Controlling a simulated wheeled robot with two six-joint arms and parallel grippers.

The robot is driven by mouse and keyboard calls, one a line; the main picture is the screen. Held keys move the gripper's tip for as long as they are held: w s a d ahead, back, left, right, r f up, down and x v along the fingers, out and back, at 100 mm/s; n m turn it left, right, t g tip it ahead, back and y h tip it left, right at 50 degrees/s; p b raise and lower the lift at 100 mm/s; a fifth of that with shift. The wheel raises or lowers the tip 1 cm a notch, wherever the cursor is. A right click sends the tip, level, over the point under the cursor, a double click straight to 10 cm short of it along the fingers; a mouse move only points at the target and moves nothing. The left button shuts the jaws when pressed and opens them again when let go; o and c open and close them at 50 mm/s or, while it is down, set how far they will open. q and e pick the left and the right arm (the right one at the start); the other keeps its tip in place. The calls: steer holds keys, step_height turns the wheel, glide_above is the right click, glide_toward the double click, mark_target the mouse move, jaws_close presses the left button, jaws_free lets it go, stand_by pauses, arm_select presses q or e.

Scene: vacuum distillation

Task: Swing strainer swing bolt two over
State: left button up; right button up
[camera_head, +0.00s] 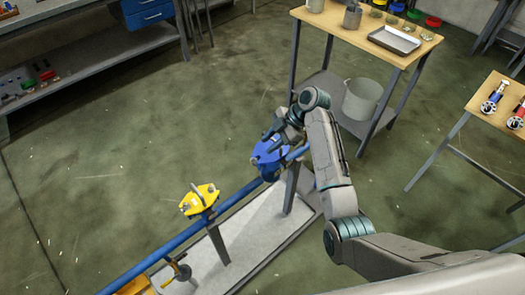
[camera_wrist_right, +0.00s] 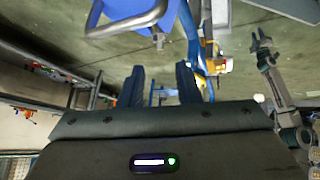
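The blue strainer (camera_head: 268,155) sits on the blue pipe (camera_head: 237,200), with my right gripper (camera_head: 280,128) at its upper right side. In the right wrist view, the blue strainer (camera_wrist_right: 130,8) fills the top, with a rounded grey metal loop (camera_wrist_right: 125,27) along its edge. The two dark fingers of my right gripper (camera_wrist_right: 160,80) stand apart with nothing between them, short of the strainer. I cannot tell which swing bolt is number two. A grey arm, seemingly my left, shows at the right of that view, its gripper (camera_wrist_right: 262,45) too small to read.
A yellow-topped fitting (camera_head: 200,198) stands on the same pipe, above a pale base slab (camera_head: 240,240). A wooden table (camera_head: 345,25) with a tray (camera_head: 394,40) and a bucket (camera_head: 362,98) below stands behind. Another table (camera_head: 485,110) is at right. The left floor is clear.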

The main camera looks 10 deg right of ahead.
steer(key=shift+d+r, duration=0.2)
steer(key=shift+r, duration=0.1)
